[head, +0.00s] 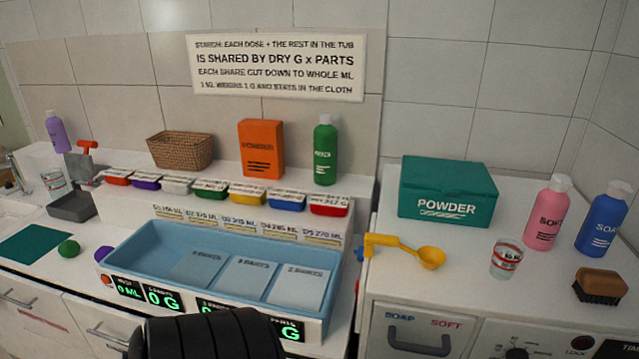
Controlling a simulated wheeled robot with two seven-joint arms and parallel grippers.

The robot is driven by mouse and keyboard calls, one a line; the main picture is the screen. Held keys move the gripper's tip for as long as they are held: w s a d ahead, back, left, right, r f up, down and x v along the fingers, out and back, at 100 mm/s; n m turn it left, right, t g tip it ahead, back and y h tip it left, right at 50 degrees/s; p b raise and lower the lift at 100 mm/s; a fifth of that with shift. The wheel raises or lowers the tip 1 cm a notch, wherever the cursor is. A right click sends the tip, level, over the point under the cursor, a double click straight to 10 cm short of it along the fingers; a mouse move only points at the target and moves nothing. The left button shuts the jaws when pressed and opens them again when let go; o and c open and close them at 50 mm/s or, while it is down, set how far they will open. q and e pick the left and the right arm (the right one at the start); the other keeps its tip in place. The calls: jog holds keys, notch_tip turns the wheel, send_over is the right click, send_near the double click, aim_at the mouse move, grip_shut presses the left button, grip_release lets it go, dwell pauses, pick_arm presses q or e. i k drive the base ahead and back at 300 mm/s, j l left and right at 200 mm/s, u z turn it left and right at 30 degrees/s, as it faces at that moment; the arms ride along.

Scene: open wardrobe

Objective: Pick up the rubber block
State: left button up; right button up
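I cannot pick out a rubber block for certain. A dark grey blocky piece (72,206) sits on the left counter, but its material and whether it is hollow are unclear. A brown brush with black bristles (600,284) lies at the far right. Neither gripper is in view. A black ribbed part, seemingly of my own arm, covers the bottom middle and hides the front of the blue tray's unit.
A blue tray (160,234) holds several pale sheets. A green box (446,193), a yellow scoop (430,257), a glass (506,260), a pink bottle (547,213) and a blue bottle (604,220) stand right.

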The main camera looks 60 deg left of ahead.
aim_at(69, 249)
jog(key=u, duration=3.45)
jog(key=i+j+z, duration=0.1)
jog(key=i+z, duration=0.15)
jog(key=z, duration=0.2)
jog(key=i+j+z, duration=0.2)
jog(key=z, duration=0.25)
